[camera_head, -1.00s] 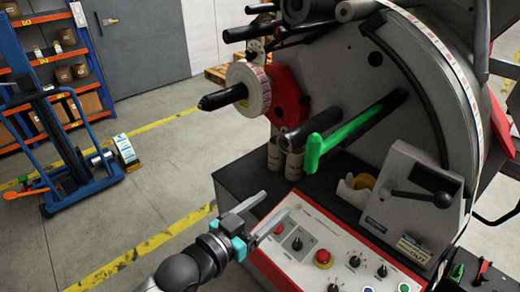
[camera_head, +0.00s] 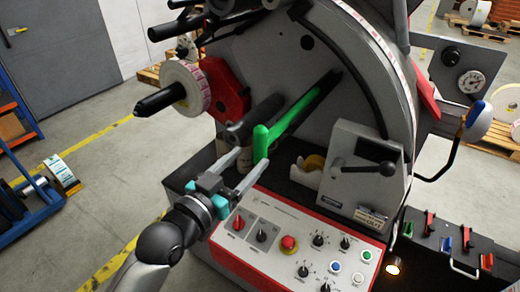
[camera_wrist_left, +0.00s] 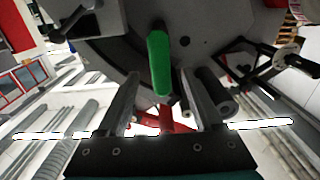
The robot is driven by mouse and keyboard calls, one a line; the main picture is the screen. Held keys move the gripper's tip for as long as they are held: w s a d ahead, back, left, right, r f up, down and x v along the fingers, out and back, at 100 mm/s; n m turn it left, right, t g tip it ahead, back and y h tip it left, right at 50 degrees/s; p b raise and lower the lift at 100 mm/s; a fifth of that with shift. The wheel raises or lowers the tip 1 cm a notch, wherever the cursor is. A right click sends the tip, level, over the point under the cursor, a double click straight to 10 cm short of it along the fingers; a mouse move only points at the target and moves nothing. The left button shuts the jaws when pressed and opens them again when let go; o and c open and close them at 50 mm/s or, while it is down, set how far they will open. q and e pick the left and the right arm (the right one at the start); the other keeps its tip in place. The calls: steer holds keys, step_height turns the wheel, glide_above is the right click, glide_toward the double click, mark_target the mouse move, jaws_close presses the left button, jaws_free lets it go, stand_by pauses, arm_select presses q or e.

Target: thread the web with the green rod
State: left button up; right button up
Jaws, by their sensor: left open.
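The green rod (camera_head: 261,143) sticks out from the grey face of the label rewinder (camera_head: 290,75), with its near end turned down. My left gripper (camera_head: 247,170) is open and empty, just in front of and below the rod's near end. In the left wrist view the green rod (camera_wrist_left: 158,60) hangs between the lines of the two open fingers (camera_wrist_left: 160,85), apart from both. A label roll (camera_head: 187,88) sits on a black spindle at the left of the machine. My right gripper is not in view.
The control panel (camera_head: 300,235) with knobs and buttons lies below and right of my left gripper. A grey block with a black lever (camera_head: 365,165) stands to the right. A tool tray (camera_head: 450,240) is at the lower right. Open floor (camera_head: 110,175) lies to the left.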

mark_target(256, 151)
arm_select(q)
steer(key=shift+x, duration=2.4)
steer(key=shift+w+d, duration=0.25)
steer(key=shift+w, duration=0.1)
jaws_close()
steer(key=shift+r, duration=0.2)
steer(key=shift+r+p, duration=1.4)
steer(key=shift+p, duration=0.1)
steer(key=shift+r, duration=0.1)
steer(key=shift+r+p, duration=0.5)
steer(key=shift+p, duration=0.15)
